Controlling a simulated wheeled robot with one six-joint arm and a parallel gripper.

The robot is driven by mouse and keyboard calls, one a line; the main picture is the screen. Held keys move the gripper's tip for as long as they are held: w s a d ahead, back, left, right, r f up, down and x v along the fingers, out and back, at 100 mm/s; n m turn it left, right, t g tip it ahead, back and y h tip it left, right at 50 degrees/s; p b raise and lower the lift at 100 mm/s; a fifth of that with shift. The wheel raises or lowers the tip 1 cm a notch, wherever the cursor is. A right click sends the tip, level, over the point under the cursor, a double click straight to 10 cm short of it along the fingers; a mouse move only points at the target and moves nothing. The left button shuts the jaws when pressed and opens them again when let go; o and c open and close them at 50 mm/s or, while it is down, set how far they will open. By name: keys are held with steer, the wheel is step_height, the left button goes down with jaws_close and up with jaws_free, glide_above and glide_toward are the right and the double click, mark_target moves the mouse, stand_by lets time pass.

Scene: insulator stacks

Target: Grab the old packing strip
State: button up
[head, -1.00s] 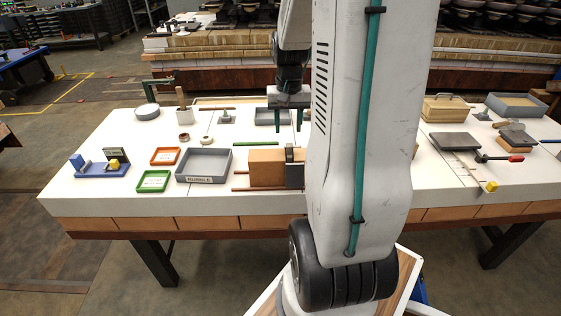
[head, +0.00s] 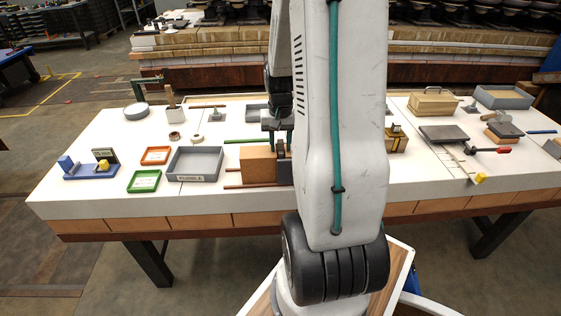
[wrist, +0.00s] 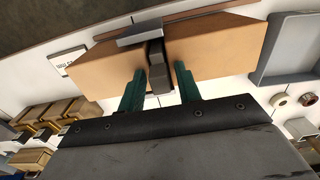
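An orange-brown block (head: 257,164) stands near the table's front middle. In the wrist view the block (wrist: 215,48) is crossed by a dark grey upright strip (wrist: 157,72), which I take for the old packing strip, with a grey plate (wrist: 140,32) at its far end. In the head view, grey pieces show at the block's right end, partly hidden by my arm. My gripper (wrist: 160,70) is open. Its two green fingers lie on either side of the strip with visible gaps. Whether they are level with it in height I cannot tell.
A grey tray (head: 223,165) marked as rubble sits left of the block, with orange (head: 156,156) and green (head: 144,181) trays beyond it. Thin rods (head: 243,186) lie by the block. Several small wooden-topped pieces (wrist: 50,118) show in the wrist view. My arm hides the table's middle.

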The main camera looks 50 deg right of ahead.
jaws_close()
